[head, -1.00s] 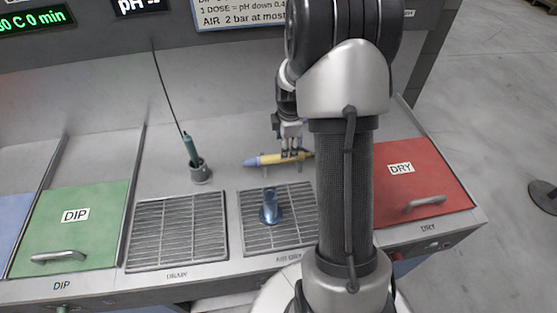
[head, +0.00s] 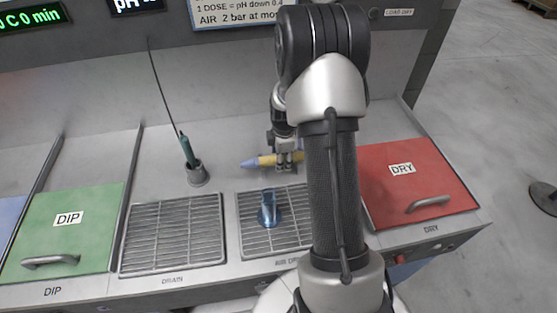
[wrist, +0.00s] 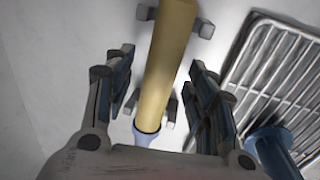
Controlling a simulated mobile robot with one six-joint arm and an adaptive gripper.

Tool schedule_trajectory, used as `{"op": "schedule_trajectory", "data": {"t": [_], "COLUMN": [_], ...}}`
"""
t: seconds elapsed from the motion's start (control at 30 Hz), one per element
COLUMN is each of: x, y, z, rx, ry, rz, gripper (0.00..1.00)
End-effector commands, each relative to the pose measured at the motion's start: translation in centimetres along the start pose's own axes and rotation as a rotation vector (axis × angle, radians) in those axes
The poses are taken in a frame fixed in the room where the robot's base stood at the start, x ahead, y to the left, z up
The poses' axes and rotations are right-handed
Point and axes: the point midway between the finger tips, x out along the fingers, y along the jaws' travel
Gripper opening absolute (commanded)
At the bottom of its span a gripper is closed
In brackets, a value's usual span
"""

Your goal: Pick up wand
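The wand, a yellow rod (head: 267,160) with a pale blue end, lies level on small supports on the back deck, above the AIR DRY grate. In the wrist view the yellow rod (wrist: 170,55) runs lengthwise between my fingers, with its blue end (wrist: 145,138) nearest the palm. My gripper (head: 285,166) is over the wand in the head view. In the wrist view my gripper (wrist: 160,88) is open, with a finger on either side and visible gaps to the rod. The wand's right end is hidden behind my arm in the head view.
A blue nozzle-like piece (head: 269,209) stands on the AIR DRY grate (head: 252,243), close to the wand. A dark green probe (head: 187,149) with a thin cable stands in a grey cup (head: 197,174) to the left. Green DIP (head: 95,235) and red DRY (head: 385,205) lids flank the grates.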

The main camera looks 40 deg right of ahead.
Motion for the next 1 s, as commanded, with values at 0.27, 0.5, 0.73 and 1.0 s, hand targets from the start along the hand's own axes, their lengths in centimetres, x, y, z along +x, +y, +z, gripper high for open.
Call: {"op": "schedule_trajectory", "data": {"t": [0.27,0.5,0.73,1.0], "x": [-0.01,-0.01,-0.01,-0.08], "y": [-0.03,-0.04,-0.04,0.02], "z": [0.01,0.01,0.01,0.01], "rx": [0.000,0.000,0.000,0.000], "ry": [0.000,0.000,0.000,0.000], "rz": [-0.001,-0.001,-0.001,0.001], "gripper": [0.31,0.15,0.00,0.00]}}
